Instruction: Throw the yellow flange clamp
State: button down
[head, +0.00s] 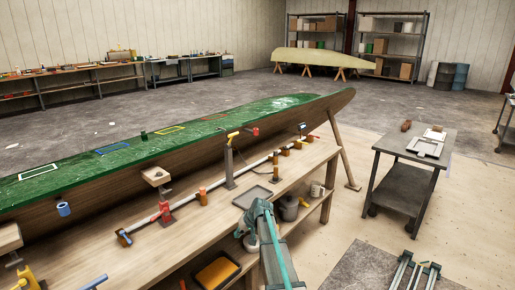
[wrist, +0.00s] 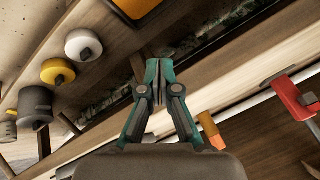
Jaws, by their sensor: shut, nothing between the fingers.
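A small yellow clamp-like part with a lever (head: 233,135) sits atop a dark post by the hull mould's green flange in the head view. Another yellow clamp-like part (head: 27,277) is cut off at the lower left corner. I cannot tell for sure which is the flange clamp.
The bench bears a long pale pipe (head: 190,197) with red and orange clamps. A grey tray (head: 252,196) lies beside my gripper. Pots and a yellow-filled tray (head: 216,272) are on the lower shelf. A grey cart (head: 410,180) stands at the right, with open floor between.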

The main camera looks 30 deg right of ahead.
jog(key=w+d+r+t, duration=0.1)
jog(key=w+d+r, duration=0.3)
jog(key=r, duration=0.1)
notch_tip(320, 180, up, 35)
jog(key=n+t+y+p, duration=0.2)
jog(key=n+t+p, duration=0.1)
jog(key=n+t, duration=0.4)
send_over(234, 134)
jog(key=w, duration=0.2)
jog(key=shift+a+r+m+t, duration=0.15)
jog(key=shift+m+t, duration=0.25)
jog(key=shift+t, duration=0.1)
jog(key=shift+s+f+p, duration=0.55)
jog(key=shift+s+f, duration=0.15)
jog(key=shift+f, duration=0.35)
jog(key=shift+s+d+f, duration=0.2)
jog(key=shift+d+f, duration=0.05)
jog(key=shift+s+d+f, duration=0.1)
jog(key=shift+s+f, duration=0.1)
jog(key=shift+f, duration=0.35)
jog(key=shift+f, duration=0.15)
